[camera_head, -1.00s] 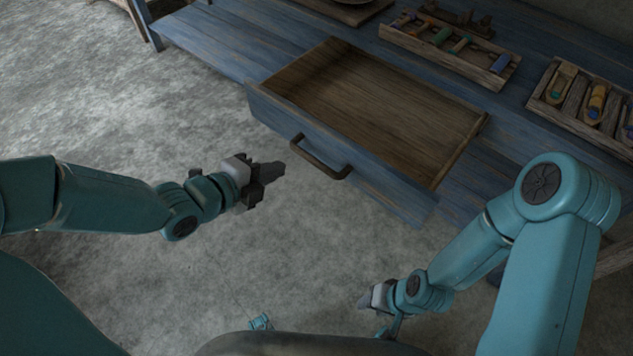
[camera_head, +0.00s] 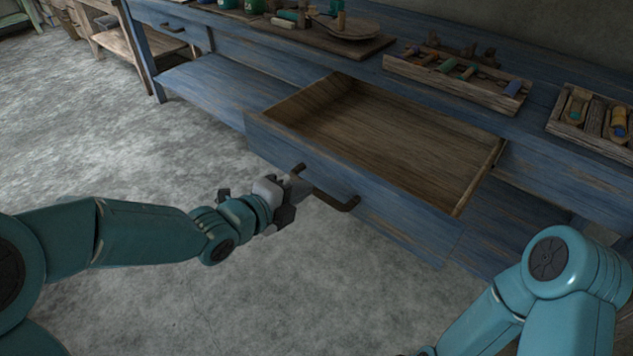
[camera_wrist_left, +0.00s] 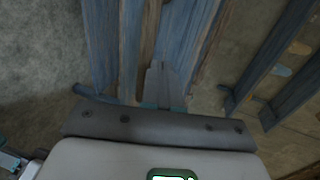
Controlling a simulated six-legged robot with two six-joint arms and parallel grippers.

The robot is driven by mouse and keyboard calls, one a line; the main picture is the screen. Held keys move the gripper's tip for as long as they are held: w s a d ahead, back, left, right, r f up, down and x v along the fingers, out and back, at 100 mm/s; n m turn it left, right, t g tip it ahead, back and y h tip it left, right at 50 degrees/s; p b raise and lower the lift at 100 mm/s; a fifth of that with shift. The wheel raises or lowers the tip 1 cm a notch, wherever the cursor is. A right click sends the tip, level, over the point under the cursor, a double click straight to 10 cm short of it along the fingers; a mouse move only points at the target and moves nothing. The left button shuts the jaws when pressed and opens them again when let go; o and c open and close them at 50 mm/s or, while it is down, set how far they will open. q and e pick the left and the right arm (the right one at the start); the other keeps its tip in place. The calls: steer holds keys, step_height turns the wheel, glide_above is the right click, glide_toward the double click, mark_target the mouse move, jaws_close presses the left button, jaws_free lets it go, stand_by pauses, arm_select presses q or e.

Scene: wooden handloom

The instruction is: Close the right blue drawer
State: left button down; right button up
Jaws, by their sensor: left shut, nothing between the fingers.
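The blue drawer (camera_head: 405,215) is pulled out from the blue table, and its wooden inside is empty. A dark bar handle (camera_head: 338,203) runs along its front. My left gripper (camera_head: 298,178) is shut and empty in front of the drawer, at the left end of the handle. It overlaps the handle end in the head view; whether it touches I cannot tell. In the left wrist view, the shut fingers (camera_wrist_left: 164,84) point at worn blue boards. My right gripper is out of view; only part of my right arm shows at lower right.
On the blue table (camera_head: 340,60) stand a wooden tray of coloured pieces (camera_head: 455,82), another compartment tray (camera_head: 590,132) at right and a round wooden piece (camera_head: 345,28). The grey floor before the table is clear.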

mark_target(327, 174)
arm_select(q)
steer(key=shift+r+x, duration=0.2)
steer(key=shift+x, duration=0.6)
steer(key=shift+r+x, duration=0.15)
steer(key=shift+x, duration=0.65)
steer(key=shift+r+x, duration=0.2)
steer(key=shift+x, duration=0.65)
steer(key=shift+w+d, duration=0.1)
